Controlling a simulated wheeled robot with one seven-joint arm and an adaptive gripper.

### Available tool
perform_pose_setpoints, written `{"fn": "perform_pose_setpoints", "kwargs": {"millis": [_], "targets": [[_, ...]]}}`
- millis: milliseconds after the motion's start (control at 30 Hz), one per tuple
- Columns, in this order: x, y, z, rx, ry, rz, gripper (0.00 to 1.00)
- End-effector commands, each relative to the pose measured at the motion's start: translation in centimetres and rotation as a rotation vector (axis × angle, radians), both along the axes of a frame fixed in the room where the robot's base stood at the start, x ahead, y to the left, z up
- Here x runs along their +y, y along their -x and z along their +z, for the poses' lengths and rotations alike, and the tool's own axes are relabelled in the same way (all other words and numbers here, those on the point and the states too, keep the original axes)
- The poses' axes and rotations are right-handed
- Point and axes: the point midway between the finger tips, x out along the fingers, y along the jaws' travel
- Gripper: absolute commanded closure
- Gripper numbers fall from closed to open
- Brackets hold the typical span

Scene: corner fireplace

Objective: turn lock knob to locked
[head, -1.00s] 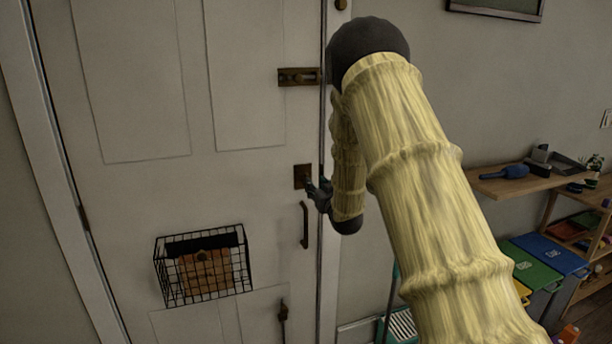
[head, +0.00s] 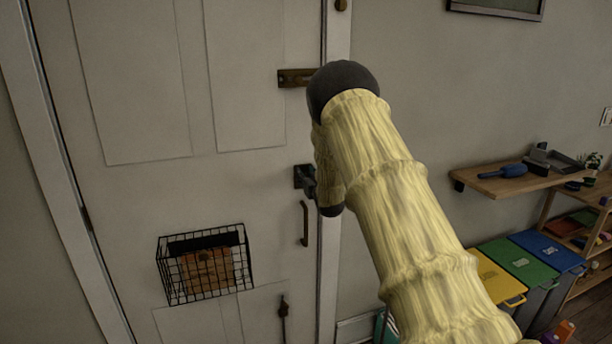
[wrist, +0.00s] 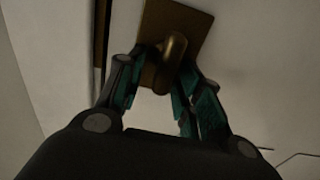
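The lock knob (wrist: 174,54) is a rounded brass knob on a square brass plate (wrist: 187,22), seen in the wrist view. In the head view the dark lock plate (head: 298,176) is on the white door near its right edge, above the pull handle. My gripper (wrist: 168,66) is at the lock, with one finger on each side of the knob. The fingers stand apart with the knob between them; firm contact on both sides does not show. In the head view my gripper (head: 308,182) partly covers the plate and hides the knob.
A brass slide bolt (head: 295,78) is above the lock, partly behind my arm. A dark pull handle (head: 304,223) is just below. A wire basket (head: 205,264) hangs on the door at lower left. A wooden shelf (head: 520,181) and coloured bins (head: 521,258) stand at right.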

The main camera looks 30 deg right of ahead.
Motion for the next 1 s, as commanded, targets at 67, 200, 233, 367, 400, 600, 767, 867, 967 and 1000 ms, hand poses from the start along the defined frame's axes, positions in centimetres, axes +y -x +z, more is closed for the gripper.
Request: {"fn": "perform_pose_setpoints", "kwargs": {"millis": [67,200,233,367,400,600,767,867,967,1000], "targets": [[0.00,-0.02,-0.02,0.000,0.000,0.000,0.64],[0.00,0.00,-0.02,0.000,0.000,0.000,0.66],[0.00,0.00,-0.02,0.000,0.000,0.000,0.72],[0.00,0.01,-0.02,0.000,0.000,0.000,0.95],[-0.01,0.01,-0.02,0.000,0.000,0.000,1.00],[-0.06,0.05,-0.04,-0.001,-0.003,0.000,1.00],[-0.20,0.10,-0.13,-0.007,-0.028,-0.001,1.00],[-0.25,0.11,-0.21,-0.016,-0.068,-0.001,1.00],[-0.44,0.16,-0.21,-0.032,-0.125,-0.002,1.00],[-0.49,0.17,-0.28,-0.039,-0.153,-0.002,1.00]]}}
